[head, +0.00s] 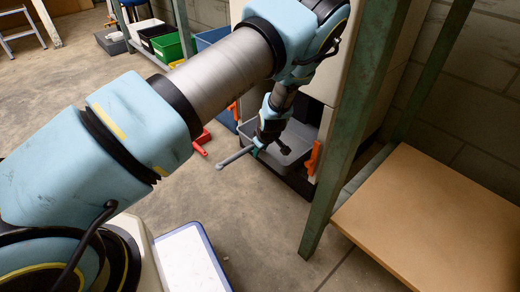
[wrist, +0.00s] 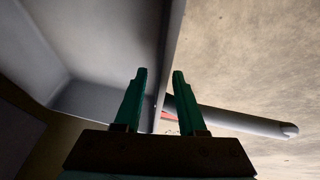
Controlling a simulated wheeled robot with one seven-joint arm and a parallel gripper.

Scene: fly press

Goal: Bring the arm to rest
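My arm reaches from the lower left of the head view up over the floor, then down to a grey bin. My gripper (head: 259,150) is small and partly hidden there, beside the bin (head: 293,141). In the wrist view my gripper (wrist: 159,73) shows two green fingers standing apart, with nothing held between them. The bin's wall (wrist: 167,60) runs behind the gap. A grey round bar (wrist: 240,121) passes behind the right finger and sticks out to the right; the same bar (head: 234,158) shows left of my gripper in the head view.
A green steel post (head: 345,120) and a wooden board (head: 440,215) stand close on the right. A red object (head: 202,137) lies on the floor left of the bin. Floor at the left is open.

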